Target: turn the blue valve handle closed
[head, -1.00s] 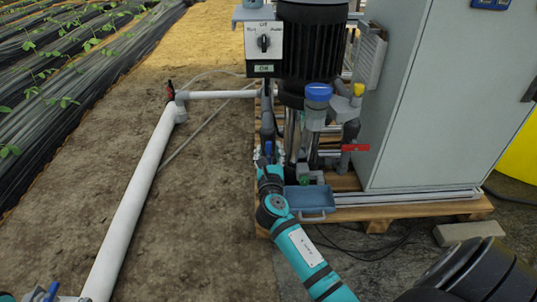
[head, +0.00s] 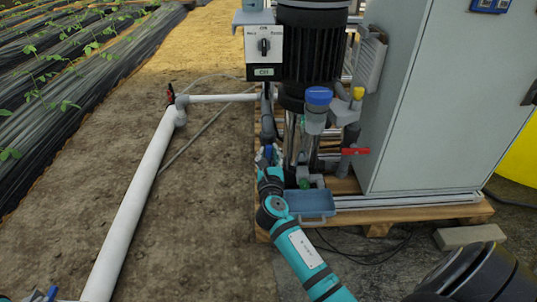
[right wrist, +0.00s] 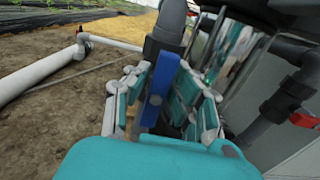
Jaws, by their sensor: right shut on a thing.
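The blue valve handle (right wrist: 160,85) is a flat lever that stands upright in the right wrist view, in front of a grey pipe (right wrist: 171,22). My right gripper (right wrist: 157,100) has its teal and grey fingers on both sides of the handle and is shut on it. In the head view the handle (head: 268,152) shows only as a small blue piece at the tip of my right gripper (head: 268,163). The valve body is mostly hidden behind the fingers. Parts that look like my left gripper (head: 45,294) show at the bottom left corner, cut off by the edge.
A blue tray (head: 310,203) lies on the wooden pallet (head: 400,216) right of my gripper. A red valve handle (head: 355,151), a blue-capped filter (head: 318,105) and the grey cabinet (head: 430,110) stand further right. A white pipe (head: 135,205) runs over bare soil on the left.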

